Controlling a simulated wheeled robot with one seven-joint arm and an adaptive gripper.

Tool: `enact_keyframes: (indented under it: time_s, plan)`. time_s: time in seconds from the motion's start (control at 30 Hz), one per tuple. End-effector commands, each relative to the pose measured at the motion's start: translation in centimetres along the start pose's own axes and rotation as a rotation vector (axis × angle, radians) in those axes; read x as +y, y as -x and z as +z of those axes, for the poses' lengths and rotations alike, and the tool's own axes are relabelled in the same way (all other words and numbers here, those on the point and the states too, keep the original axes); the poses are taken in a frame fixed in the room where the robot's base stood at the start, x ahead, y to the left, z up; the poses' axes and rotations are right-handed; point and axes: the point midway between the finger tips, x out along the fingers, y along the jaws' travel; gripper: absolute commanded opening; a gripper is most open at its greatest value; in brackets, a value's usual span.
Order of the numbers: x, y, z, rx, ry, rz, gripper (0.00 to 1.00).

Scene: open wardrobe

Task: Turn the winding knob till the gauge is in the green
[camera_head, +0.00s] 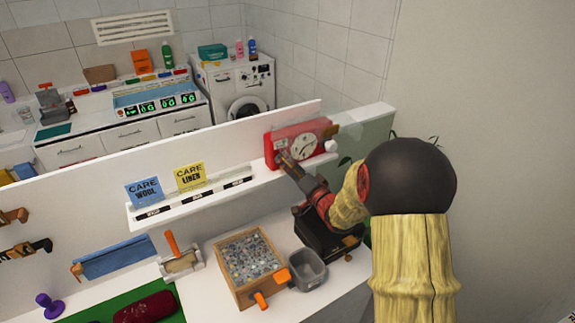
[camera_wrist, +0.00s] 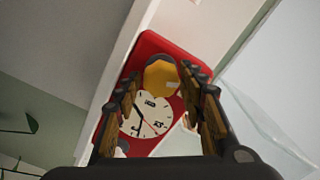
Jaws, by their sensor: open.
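The red device (camera_head: 318,127) with a round white dial (camera_head: 303,147) stands on the white ledge. In the wrist view its dial (camera_wrist: 146,118) has dark marks, dark hands and a thin red hand; I cannot make out a green zone. A yellow round knob (camera_wrist: 160,77) with a pale mark sits on the red face beside the dial. My gripper (camera_wrist: 160,82) is open, with one finger on each side of the knob in the picture; I cannot tell whether they touch it. In the head view my gripper (camera_head: 285,160) is at the device's front left.
Blue (camera_head: 143,192) and yellow (camera_head: 190,177) care cards stand on the ledge to the left. Below are a wooden tray of beads (camera_head: 222,272), a grey bin (camera_head: 307,268) and a black box (camera_head: 318,240). A wall closes off the right.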

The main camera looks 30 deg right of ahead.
Motion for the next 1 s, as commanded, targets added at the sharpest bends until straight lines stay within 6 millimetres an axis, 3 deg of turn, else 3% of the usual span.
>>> enact_keyframes:
  time_s: [0.5, 0.7, 1.0]
  plan:
    - [0.1, 9.4, 0.0, 0.001, 0.0, 0.002, 0.4]
    - [0.1, 11.0, 0.1, -0.001, 0.0, 0.001, 0.4]
    - [0.1, 11.2, 0.1, -0.002, -0.001, 0.001, 0.4]
